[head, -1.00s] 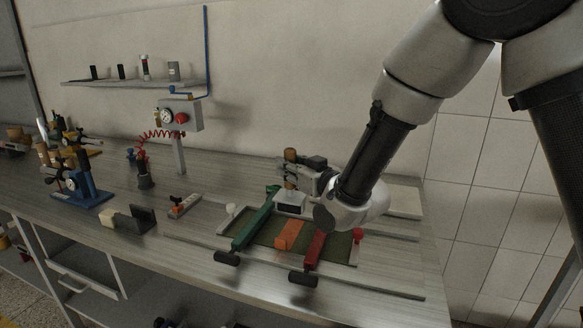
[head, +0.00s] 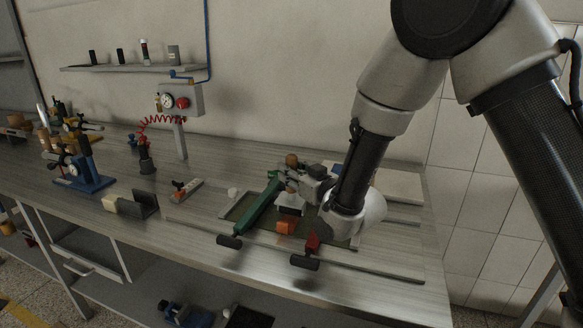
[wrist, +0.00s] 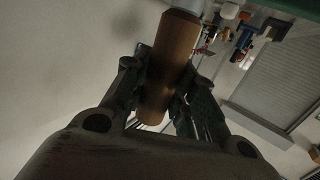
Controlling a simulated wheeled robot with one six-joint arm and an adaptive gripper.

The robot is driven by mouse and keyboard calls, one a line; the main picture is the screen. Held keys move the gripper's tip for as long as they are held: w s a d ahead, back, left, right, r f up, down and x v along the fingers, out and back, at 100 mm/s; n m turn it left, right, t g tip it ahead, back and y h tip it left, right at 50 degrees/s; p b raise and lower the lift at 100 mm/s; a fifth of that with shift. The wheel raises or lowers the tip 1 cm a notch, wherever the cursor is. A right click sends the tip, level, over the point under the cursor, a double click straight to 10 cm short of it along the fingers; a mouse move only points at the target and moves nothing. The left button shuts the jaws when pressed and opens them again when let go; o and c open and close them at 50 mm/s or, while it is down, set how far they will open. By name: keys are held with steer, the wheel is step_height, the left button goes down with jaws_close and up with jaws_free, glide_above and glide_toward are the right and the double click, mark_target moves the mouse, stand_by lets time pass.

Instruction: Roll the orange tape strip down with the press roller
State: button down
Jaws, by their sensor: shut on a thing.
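My gripper (head: 300,172) is shut on the brown wooden handle (head: 291,159) of the press roller. In the wrist view the handle (wrist: 168,65) stands between my two fingers (wrist: 163,80). The roller's pale and dark lower part (head: 290,206) is below the gripper, over the back part of the orange tape strip (head: 285,227). Only the strip's front end shows clearly. Whether the roller touches the strip cannot be told.
Black knobs (head: 230,241) end the two bars at the front. A gauge post (head: 180,105) and a blue fixture (head: 85,178) are farther back left. My arm hides the mat's right side.

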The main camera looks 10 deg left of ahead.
steer(key=shift+f, duration=0.55)
stand_by(1.0)
steer(key=shift+w+d+f, duration=0.1)
steer(key=shift+w, duration=0.5)
steer(key=shift+w+d+f, duration=0.1)
steer(key=shift+w, duration=0.45)
steer(key=shift+w+d+r, duration=0.1)
steer(key=shift+w+d, duration=0.05)
steer(key=shift+w, duration=0.75)
steer(key=shift+w+d+r, duration=0.1)
steer(key=shift+w, duration=0.75)
